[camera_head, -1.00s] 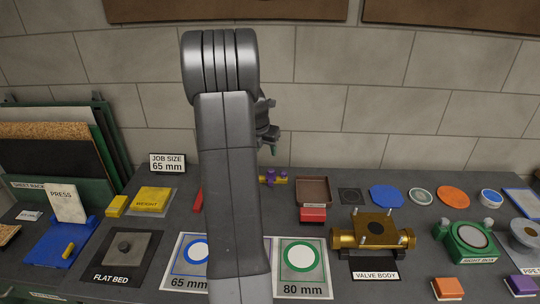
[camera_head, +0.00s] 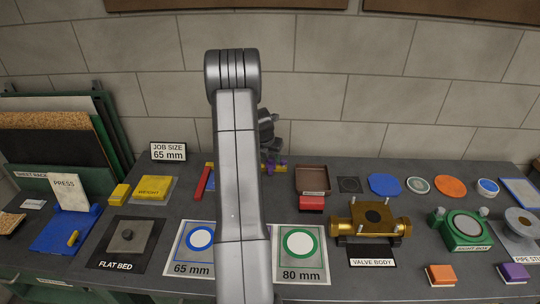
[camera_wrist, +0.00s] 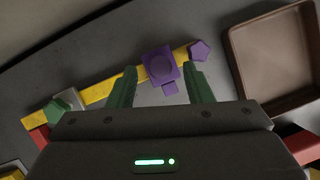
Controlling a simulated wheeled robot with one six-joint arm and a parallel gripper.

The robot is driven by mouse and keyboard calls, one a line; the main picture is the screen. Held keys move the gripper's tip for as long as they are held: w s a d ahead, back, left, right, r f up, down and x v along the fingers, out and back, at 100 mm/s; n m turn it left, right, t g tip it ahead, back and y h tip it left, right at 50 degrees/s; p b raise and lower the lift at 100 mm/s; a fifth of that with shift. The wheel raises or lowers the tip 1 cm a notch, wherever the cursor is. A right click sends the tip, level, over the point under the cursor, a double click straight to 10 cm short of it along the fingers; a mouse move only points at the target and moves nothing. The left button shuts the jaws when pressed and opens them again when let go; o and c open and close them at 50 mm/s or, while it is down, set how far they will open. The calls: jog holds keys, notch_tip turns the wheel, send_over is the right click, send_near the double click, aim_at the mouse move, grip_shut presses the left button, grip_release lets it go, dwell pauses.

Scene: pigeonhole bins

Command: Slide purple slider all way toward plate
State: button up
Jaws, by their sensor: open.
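In the wrist view, the purple slider (camera_wrist: 162,66) sits on a long yellow bar (camera_wrist: 98,92). A small purple five-sided piece (camera_wrist: 199,50) is at the bar's right end. Toward the left end are a green piece (camera_wrist: 57,108) and a small grey plate-like part (camera_wrist: 71,97); I cannot tell if this is the plate meant. My gripper (camera_wrist: 162,67) is open, one green finger either side of the slider, with gaps showing. In the head view, my gripper (camera_head: 270,150) is low over the bar (camera_head: 283,166), and my arm hides much of this area.
A brown tray (camera_head: 313,180) stands right of the bar, with a red block (camera_head: 312,203) in front. A red bar (camera_head: 203,182) lies to the left. The brass valve body (camera_head: 372,228) is nearer front right. The wall is close behind.

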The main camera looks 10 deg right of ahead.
jog(key=shift+w+f, duration=0.1)
jog(key=shift+f, duration=0.25)
jog(key=shift+c, duration=0.3)
grip_shut()
jog(key=a, duration=0.3)
jog(key=w+a, duration=0.1)
jog(key=a, duration=0.4)
jog(key=shift+w+a+b, duration=0.3)
jog(key=shift+w+b, duration=0.05)
jog(key=shift+w, duration=0.05)
jog(key=shift+o, duration=0.3)
grip_release()
jog(key=b+v, duration=0.2)
jog(key=v, duration=1.2)
